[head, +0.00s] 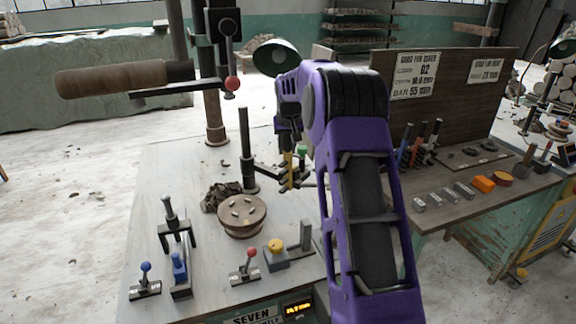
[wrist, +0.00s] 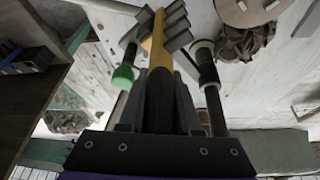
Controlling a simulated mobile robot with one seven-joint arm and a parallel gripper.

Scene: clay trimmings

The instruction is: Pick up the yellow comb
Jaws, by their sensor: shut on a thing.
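The yellow comb (wrist: 158,42) is between the fingers of my gripper (wrist: 160,110) in the wrist view. Its yellow part points away from the palm, and a dark length lies nearer the palm. Several grey prong-like pieces (wrist: 176,30) show beside its far end; I cannot tell for sure that they belong to it. In the head view my gripper (head: 289,150) points down over the table, shut on the comb, and a small yellow part of the comb (head: 287,161) shows below the fingers. The rest of it is hidden. I cannot tell whether its lower end touches the table.
A green knob (wrist: 123,76) is close beside the comb. A black post (head: 247,150) stands left of my gripper, near a round wooden disc (head: 242,214) and brown clay trimmings (head: 220,193). Levers and a yellow button (head: 276,245) are at the front. A rack of tools (head: 420,142) stands right.

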